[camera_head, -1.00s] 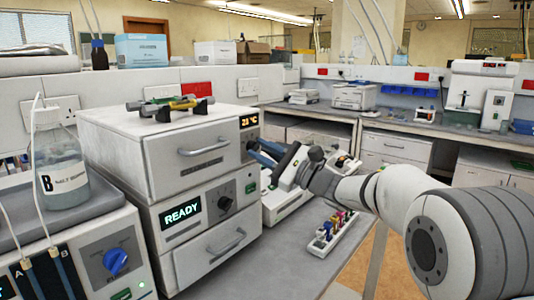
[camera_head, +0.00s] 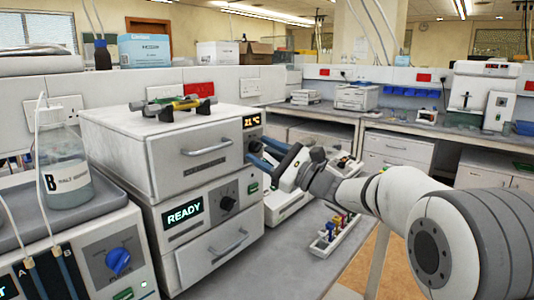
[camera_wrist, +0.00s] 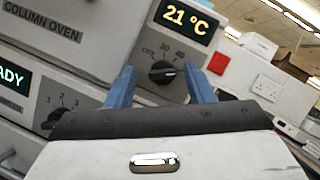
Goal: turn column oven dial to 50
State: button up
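The column oven (camera_head: 205,158) is the upper white unit of a stack, with its label legible in the wrist view (camera_wrist: 42,30). Its lit display (camera_wrist: 187,17) reads 21 °C. The black oven dial (camera_wrist: 162,72) sits below the display, with OFF, 30 and 40 legible around it; its pale pointer mark lies toward the right. No 50 mark is legible. My gripper (camera_wrist: 160,70) is open, its blue fingers on either side of the dial. I cannot tell whether they touch it. In the head view my gripper (camera_head: 254,152) mostly hides the dial.
Below is a unit with a READY display (camera_head: 185,212) and its own black dial (camera_head: 227,203). A blue-dial unit (camera_head: 118,261) stands at left, with a bottle (camera_head: 65,175) on top. A rack of coloured vials (camera_head: 334,232) stands on the bench below my arm.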

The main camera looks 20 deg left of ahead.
jog(key=v, duration=0.7)
jog(key=shift+d+f+b, duration=0.15)
jog(key=shift+d+b, duration=0.15)
jog(key=shift+b, duration=0.1)
jog(key=shift+s, duration=0.1)
